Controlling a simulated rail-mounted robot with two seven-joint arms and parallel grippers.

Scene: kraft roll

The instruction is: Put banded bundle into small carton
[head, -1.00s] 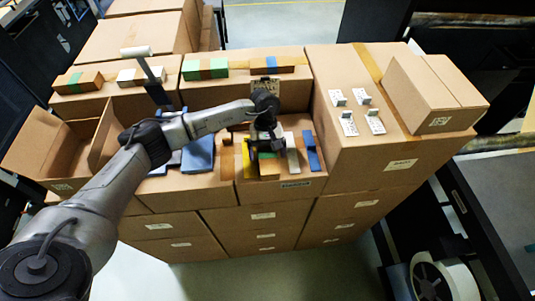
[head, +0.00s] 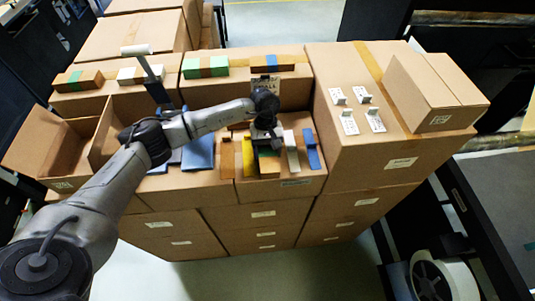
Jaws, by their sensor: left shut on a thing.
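My left gripper (head: 266,141) reaches down into an open carton (head: 292,183) in the middle of the stack. Inside this carton, a yellow piece (head: 248,156), a white piece (head: 292,158) and a blue piece (head: 311,158) stand beside the bundle. I cannot tell whether the bundle touches the carton floor. Another open carton (head: 60,178), with raised flaps, is at the far left. My right gripper is out of view.
Banded blocks lie along the back: brown-green (head: 78,80), white-brown (head: 130,76), green-brown (head: 205,67) and brown-blue (head: 272,64). White brackets (head: 349,123) sit on the right box. A taller closed carton (head: 436,92) stands at far right. Blue pieces (head: 198,155) lie left of my gripper.

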